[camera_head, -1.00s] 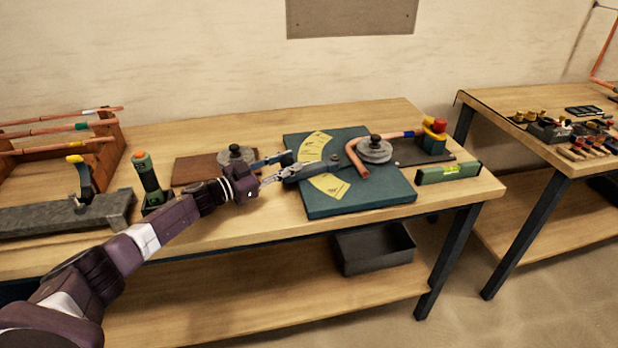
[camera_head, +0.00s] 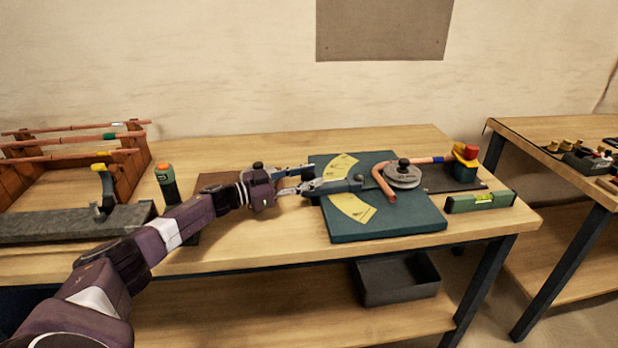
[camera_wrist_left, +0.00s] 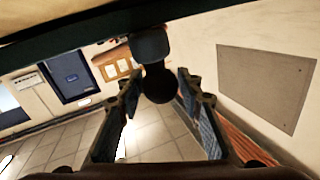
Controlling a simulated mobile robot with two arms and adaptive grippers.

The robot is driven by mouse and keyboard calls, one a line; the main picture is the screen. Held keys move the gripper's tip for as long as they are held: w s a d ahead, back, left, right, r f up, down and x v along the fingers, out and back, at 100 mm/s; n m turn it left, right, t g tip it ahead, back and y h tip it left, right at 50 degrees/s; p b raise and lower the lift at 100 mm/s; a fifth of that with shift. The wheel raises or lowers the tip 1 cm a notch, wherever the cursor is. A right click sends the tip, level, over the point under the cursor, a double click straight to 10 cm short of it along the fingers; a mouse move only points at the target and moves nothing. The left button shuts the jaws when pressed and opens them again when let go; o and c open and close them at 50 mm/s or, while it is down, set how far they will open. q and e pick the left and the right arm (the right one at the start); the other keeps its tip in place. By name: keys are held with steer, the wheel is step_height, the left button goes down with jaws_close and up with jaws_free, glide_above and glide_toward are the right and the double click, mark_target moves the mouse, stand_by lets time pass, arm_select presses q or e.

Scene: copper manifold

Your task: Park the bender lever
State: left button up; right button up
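The bender is a teal plate (camera_head: 385,220) with yellow angle scales, on the middle bench. Its grey lever (camera_head: 342,186) lies across the scales, pointing left from the round grey former (camera_head: 403,176). A bent copper tube (camera_head: 385,185) curves around the former. My left gripper (camera_head: 311,176) is at the lever's left end with its fingers apart. In the left wrist view a dark round knob (camera_wrist_left: 160,84) at the lever's end sits between the open fingers, with gaps visible on both sides. My right gripper is in no view.
A green level (camera_head: 480,201) lies at the bench's right front, near a red-and-yellow tool (camera_head: 464,160). A wooden rack (camera_head: 130,170) with copper tubes and a grey block (camera_head: 75,223) stand left. A dark bin (camera_head: 398,280) is on the lower shelf.

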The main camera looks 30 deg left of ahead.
arm_select(q)
steer(key=shift+o, duration=1.3)
step_height(320, 180, up, 10)
